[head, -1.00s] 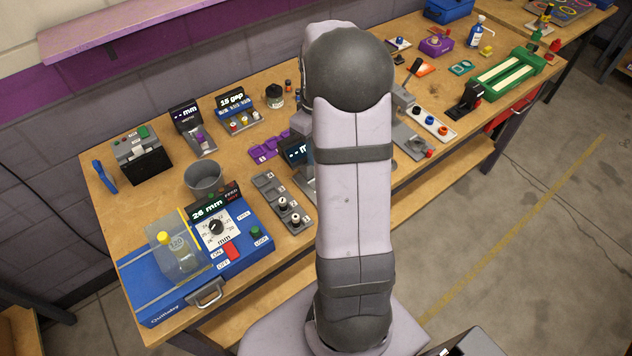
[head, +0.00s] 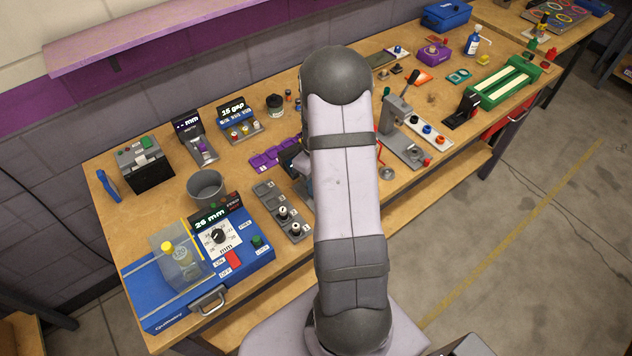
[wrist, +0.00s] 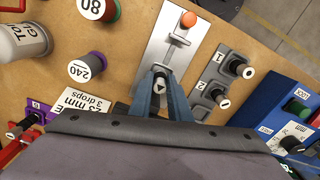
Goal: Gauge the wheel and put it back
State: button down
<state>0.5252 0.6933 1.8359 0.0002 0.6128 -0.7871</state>
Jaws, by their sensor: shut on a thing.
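My gripper (wrist: 160,98) is shut on a small dark wheel (wrist: 161,82) with a white arrow mark on top. In the wrist view the wheel is over the near part of a silver gauge plate (wrist: 165,50), which has a slide and an orange knob (wrist: 188,19). I cannot tell whether the wheel touches the plate. A grey tray (head: 265,190) has two dark wheels with white caps in its front slots; it also shows in the wrist view (wrist: 212,72), just right of the gauge plate. In the head view my arm hides the gripper and most of the gauge.
A blue box with a dial (head: 218,236) and a grey cup (head: 205,184) stand left of the tray. Purple blocks (head: 270,160) lie behind it. A grey lever press (head: 394,118) is to the right. A knob marked 240 (wrist: 86,67) is left of the gauge plate.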

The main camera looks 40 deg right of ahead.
jog(key=shift+f, duration=0.15)
jog(key=shift+f, duration=0.1)
jog(key=c, duration=1.7)
grip_release()
jog(key=shift+o, duration=0.2)
notch_tip(320, 180, up, 12)
jog(key=b, duration=0.3)
jog(key=s+a+f+m, duration=0.1)
jog(key=s+a, duration=0.6)
jog(key=a, duration=0.3)
jog(key=s+a+f+m, duration=0.2)
jog(key=s+a, duration=0.5)
jog(key=a, duration=0.4)
jog(key=shift+s, duration=0.15)
